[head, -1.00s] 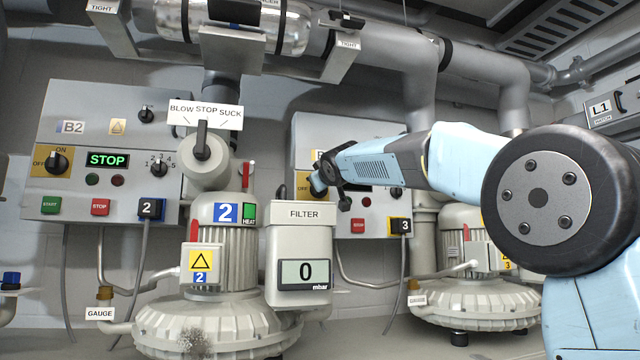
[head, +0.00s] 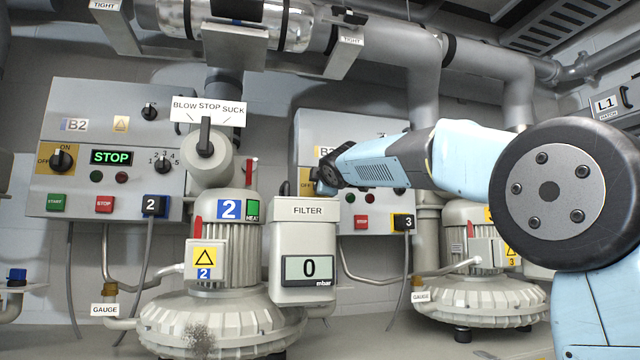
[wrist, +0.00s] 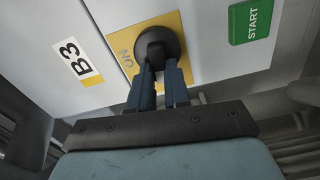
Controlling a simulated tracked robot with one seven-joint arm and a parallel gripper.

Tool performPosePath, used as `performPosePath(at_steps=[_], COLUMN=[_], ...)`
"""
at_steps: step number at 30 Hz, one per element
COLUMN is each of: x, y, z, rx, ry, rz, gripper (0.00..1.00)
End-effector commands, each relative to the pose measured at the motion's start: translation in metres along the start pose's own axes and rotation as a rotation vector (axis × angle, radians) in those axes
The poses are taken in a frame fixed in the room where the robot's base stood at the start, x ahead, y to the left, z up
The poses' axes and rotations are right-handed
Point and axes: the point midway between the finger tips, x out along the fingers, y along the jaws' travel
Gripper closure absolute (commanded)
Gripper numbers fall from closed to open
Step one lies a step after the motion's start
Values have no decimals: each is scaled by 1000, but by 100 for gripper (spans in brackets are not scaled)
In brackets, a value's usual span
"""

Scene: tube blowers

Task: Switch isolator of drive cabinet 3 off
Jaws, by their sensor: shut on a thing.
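Drive cabinet 3 (head: 306,150) stands behind the filter unit in the head view, partly covered by my arm. In the wrist view its face carries a B3 label (wrist: 76,61). Its isolator is a dark round knob (wrist: 156,43) on a yellow plate (wrist: 118,58) with ON printed at the left. My gripper (wrist: 162,68) has both blue fingers shut on the knob's handle. In the head view my gripper (head: 318,185) is at the cabinet's left side, mostly hidden by my wrist.
A green START button (wrist: 252,22) is close to the right of the knob. The filter unit (head: 303,240) and blower 2 (head: 225,225) stand in front and left. Cabinet B2 (head: 90,100) has a similar knob (head: 61,160). Pipes run overhead.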

Motion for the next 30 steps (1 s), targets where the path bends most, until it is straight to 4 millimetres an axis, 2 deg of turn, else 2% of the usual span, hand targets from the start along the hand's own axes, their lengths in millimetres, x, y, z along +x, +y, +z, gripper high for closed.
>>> performPosePath(at_steps=[1, 10, 25, 26, 30], x=[1, 1, 2, 2, 2], y=[-5, -8, -10, -10, -9], z=[-2, -2, -2, -2, -2], rx=[-24, -122, -140, -140, -140], ry=[1, 2, 2, 2, 3], rz=[-9, -10, -13, -13, -11], gripper=[100, 100, 100, 82, 69])
